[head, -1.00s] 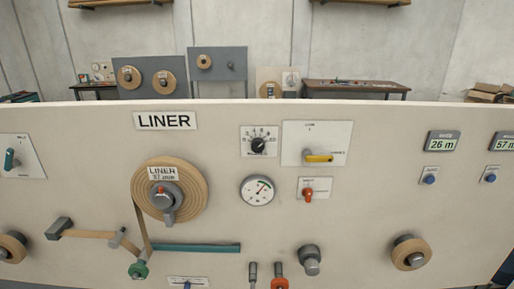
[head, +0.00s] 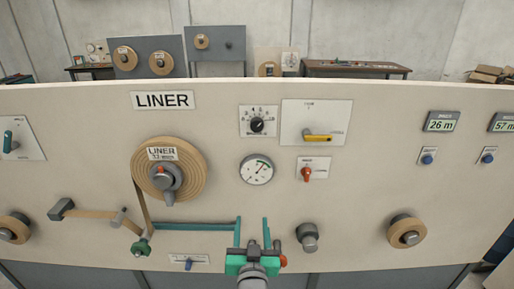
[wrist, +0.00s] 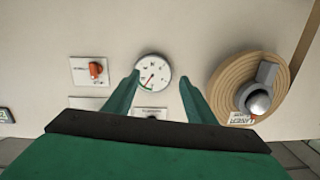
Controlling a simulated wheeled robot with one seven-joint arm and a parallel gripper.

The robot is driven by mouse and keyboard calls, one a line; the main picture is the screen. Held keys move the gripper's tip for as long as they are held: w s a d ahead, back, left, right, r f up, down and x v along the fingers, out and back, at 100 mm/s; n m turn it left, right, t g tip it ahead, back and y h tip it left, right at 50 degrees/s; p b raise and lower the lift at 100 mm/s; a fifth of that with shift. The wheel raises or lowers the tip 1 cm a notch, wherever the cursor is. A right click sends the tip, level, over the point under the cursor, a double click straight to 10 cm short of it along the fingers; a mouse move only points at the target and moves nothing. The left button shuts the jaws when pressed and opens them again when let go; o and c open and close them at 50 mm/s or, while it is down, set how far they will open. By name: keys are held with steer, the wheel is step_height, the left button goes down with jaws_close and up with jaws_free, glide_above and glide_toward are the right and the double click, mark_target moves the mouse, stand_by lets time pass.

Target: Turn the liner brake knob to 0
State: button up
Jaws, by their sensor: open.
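A black dial knob (head: 257,125) sits on a white plate with a number scale, right of the LINER sign (head: 163,100) and above a round gauge (head: 257,169). I take it as the liner brake knob; its small label and exact setting are too small to read. My gripper (head: 252,222) is open and empty below the gauge, its two teal fingers pointing up. In the wrist view, my gripper (wrist: 156,88) has the gauge (wrist: 153,72) beyond its fingertips. There the panel appears upside down, and my gripper body hides most of a white plate below the gauge.
The liner roll (head: 190,150) with its grey hub is left of the gauge. A red knob (head: 306,174) and a yellow lever (head: 317,137) are to the right. A grey knob (head: 308,239) stands out close to my gripper's right.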

steer(key=w+r, duration=0.5)
steer(key=r, duration=0.6)
glide_toward(257, 126)
steer(key=shift+n+t+h, duration=0.3)
steer(key=shift+n, duration=0.1)
steer(key=w, duration=0.9)
steer(key=shift+a+f, duration=0.15)
steer(key=shift+f, duration=0.05)
steer(key=c, duration=1)
